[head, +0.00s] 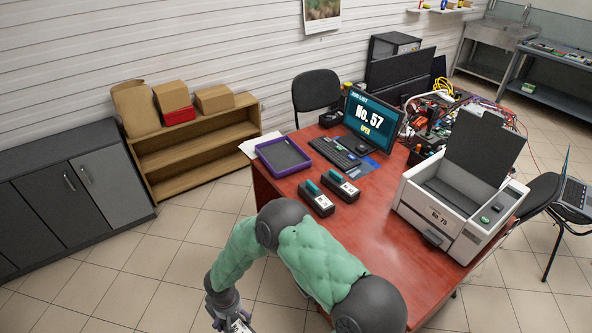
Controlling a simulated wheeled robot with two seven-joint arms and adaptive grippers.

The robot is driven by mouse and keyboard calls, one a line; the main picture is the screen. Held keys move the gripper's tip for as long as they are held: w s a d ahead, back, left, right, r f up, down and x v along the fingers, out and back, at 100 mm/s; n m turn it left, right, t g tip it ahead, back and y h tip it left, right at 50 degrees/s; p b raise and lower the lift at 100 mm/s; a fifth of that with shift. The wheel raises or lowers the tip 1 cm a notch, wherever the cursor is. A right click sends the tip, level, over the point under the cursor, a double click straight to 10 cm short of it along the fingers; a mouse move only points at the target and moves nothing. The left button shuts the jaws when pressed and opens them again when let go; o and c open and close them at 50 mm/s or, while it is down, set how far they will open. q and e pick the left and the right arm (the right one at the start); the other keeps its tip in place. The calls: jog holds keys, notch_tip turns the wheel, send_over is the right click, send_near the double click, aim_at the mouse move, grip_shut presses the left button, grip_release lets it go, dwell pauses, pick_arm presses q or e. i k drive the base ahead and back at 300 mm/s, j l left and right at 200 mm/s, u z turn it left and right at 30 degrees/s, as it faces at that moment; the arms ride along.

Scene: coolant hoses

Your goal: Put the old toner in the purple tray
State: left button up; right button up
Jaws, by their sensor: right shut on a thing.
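The purple tray (258,152) lies at the far left corner of the red-brown table and looks empty. Two dark toner cartridges with teal tops and pale labels, one on the left (318,203) and one on the right (343,189), lie side by side in front of the tray. My right gripper (226,314) is at the bottom edge, off the table's left side and over the floor. It is shut on a dark thing with a pale label (240,325), mostly cut off by the frame; it may be a toner cartridge. My left gripper is not in view.
A white printer (447,217) labelled No. 75 stands on the table's right with its lid up. A monitor (372,119), a keyboard (335,153) and a cluttered pile of cables stand behind. My right arm crosses the table's near left edge. Floor left of the table is clear.

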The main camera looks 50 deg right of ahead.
aim_at(282, 157)
jog(key=i+z, duration=0.25)
jog(key=i, duration=0.55)
jog(key=i+j+z, duration=0.15)
jog(key=i+z, duration=0.15)
jog(key=i, duration=0.45)
